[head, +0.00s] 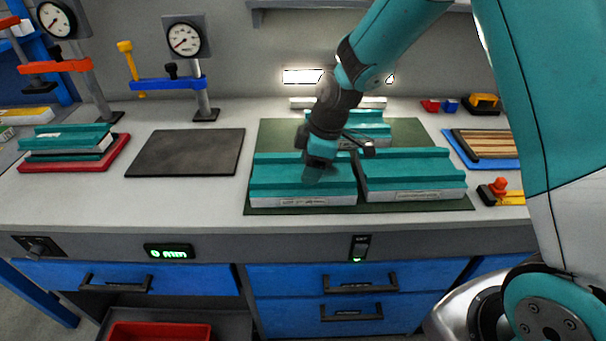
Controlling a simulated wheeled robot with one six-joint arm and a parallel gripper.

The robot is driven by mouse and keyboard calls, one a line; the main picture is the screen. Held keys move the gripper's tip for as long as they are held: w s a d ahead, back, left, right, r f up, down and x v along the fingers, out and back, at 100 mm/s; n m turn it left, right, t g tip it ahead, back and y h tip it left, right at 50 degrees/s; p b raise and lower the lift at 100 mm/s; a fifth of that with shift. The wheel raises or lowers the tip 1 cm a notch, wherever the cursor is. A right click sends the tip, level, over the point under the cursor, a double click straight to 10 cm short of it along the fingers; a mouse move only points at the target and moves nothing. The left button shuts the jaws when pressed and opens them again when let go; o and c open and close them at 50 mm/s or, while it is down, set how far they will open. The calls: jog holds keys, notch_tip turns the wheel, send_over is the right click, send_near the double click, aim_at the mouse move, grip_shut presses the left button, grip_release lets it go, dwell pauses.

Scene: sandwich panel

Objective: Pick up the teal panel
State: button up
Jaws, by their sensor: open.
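Several teal-topped panels with pale sides lie on a dark green mat (262,209). The front left panel (275,180) and the front right panel (412,172) lie side by side with a narrow gap. A third teal panel (367,128) lies behind them, partly hidden by my arm. My gripper (313,176) is at the front left panel, near its right half. It is open, but its fingers are hard to make out, and I cannot tell whether it touches the panel.
Stacked teal panels (66,142) lie on a red tray (120,143) at the left. A dark plate (187,152) lies between them and the mat. Dial gauges with clamps stand behind. A blue tray (455,153) with wooden strips and small tools (501,190) are at the right.

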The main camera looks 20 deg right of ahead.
jog(key=shift+x, duration=1.55)
jog(key=shift+a+r, duration=0.1)
jog(key=shift+a, duration=0.05)
grip_shut()
